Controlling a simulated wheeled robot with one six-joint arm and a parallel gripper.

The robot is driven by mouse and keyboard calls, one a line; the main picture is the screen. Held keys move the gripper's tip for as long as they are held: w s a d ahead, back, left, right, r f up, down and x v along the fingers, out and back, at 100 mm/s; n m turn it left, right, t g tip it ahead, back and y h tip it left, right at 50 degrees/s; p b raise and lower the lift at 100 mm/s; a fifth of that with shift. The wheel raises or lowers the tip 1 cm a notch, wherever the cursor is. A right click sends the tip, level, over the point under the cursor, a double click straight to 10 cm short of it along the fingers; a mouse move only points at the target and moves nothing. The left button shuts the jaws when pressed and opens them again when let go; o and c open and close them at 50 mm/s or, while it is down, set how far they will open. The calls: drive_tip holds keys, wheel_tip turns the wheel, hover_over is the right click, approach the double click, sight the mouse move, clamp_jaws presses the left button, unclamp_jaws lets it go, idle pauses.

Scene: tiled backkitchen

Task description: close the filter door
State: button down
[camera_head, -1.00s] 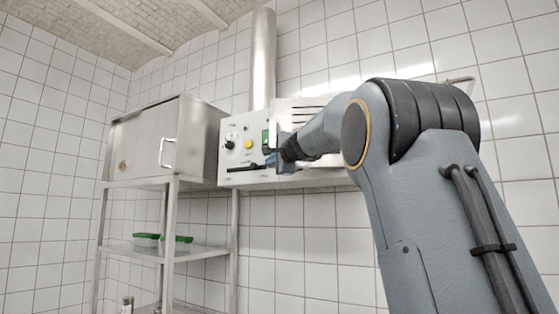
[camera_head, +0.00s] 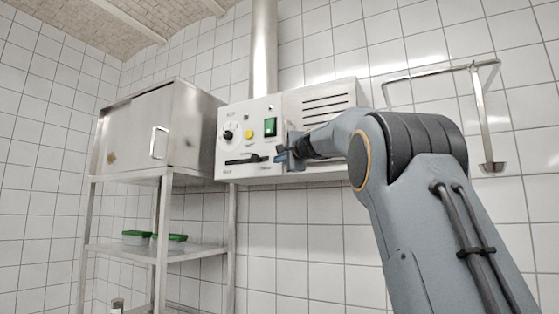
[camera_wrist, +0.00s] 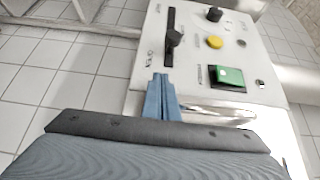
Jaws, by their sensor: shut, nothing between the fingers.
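A wall-mounted machine has a white control panel (camera_head: 247,135) on its left and a slotted vent section (camera_head: 325,100) on its right. A narrow metal flap (camera_head: 293,139) shows at the panel's right edge; I cannot tell for sure whether it is the filter door or how far it stands open. In the wrist view a shiny metal edge (camera_wrist: 218,114) lies just right of my fingers. My gripper (camera_head: 283,156) is shut and empty in front of the panel's lower right. The blue fingers also show in the wrist view (camera_wrist: 161,85), close to the panel. My arm hides part of the machine's lower right.
The panel bears a green switch (camera_head: 270,127), a yellow button (camera_head: 249,134) and a black slider (camera_head: 246,160). A steel cabinet (camera_head: 137,135) stands on a rack at left, above green-lidded containers (camera_head: 170,241). A metal wall bracket (camera_head: 480,105) is at right.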

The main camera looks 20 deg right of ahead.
drive_tip(key=shift+d, duration=0.2)
drive_tip(key=s+a+b, duration=0.3)
drive_tip(key=s+a, duration=0.6)
drive_tip(key=a, duration=0.1)
drive_tip(key=shift+s+a, duration=0.15)
drive_tip(key=shift+s, duration=0.15)
